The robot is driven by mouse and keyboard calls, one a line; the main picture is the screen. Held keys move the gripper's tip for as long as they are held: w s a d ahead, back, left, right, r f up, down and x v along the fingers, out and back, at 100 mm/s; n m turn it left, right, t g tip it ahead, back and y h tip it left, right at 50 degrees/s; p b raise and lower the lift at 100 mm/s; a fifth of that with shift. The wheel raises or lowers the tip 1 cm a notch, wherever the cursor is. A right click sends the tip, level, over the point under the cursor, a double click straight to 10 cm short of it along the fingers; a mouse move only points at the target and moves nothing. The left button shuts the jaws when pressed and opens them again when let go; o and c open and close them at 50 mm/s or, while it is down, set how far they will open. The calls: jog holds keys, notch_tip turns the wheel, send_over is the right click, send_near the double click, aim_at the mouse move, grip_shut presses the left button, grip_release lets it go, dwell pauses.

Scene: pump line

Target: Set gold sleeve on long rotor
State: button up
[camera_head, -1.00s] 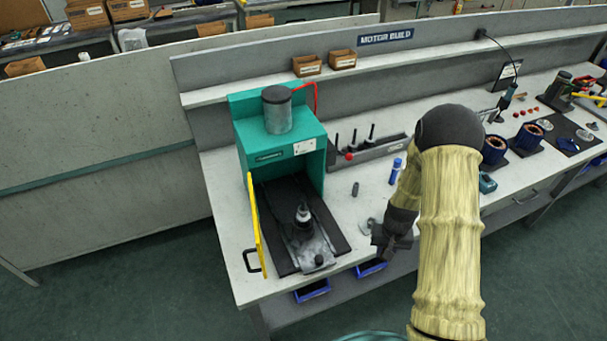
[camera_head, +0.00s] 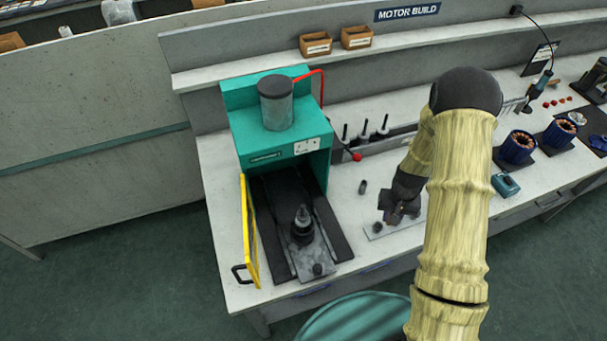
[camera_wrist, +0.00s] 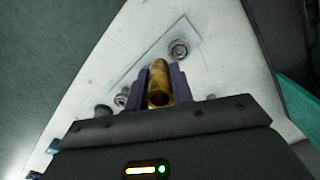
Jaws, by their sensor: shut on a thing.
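My gripper (camera_head: 398,214) is shut on the gold sleeve (camera_wrist: 159,82), a brass-coloured tube seen between the fingers in the wrist view. The sleeve cannot be made out in the head view. The gripper is over the bench, right of the green press (camera_head: 280,140). A dark rotor (camera_head: 302,228) with a lighter shaft stands upright on the press's sliding plate. Several upright shafts stand in a rack (camera_head: 375,146) at the back; I cannot tell which rotor is the long one.
A light plate (camera_head: 381,232) with round fittings lies below my gripper, and a fitting (camera_wrist: 178,48) shows in the wrist view. A small dark cylinder (camera_head: 362,187) stands nearby. The yellow guard (camera_head: 249,235) borders the press's left side. Copper-wound stators (camera_head: 517,147) stand right.

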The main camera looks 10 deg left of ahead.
jog(key=shift+s+d+r, duration=0.1)
jog(key=shift+s, duration=0.25)
jog(key=shift+n, duration=0.6)
jog(key=s+a+r+p, duration=0.2)
jog(key=a+r, duration=0.4)
jog(key=a, duration=0.2)
jog(key=s+a+r+p, duration=0.2)
jog(key=a+r+p, duration=0.1)
jog(key=a+r, duration=0.4)
jog(key=s+a+r+p, duration=0.3)
jog(key=a+r, duration=0.4)
jog(key=a, duration=0.3)
jog(key=shift+a, duration=0.3)
jog(key=shift+f, duration=0.1)
jog(key=shift+f+b, duration=1.5)
jog(key=shift+f, duration=0.65)
jog(key=shift+s+r, duration=0.1)
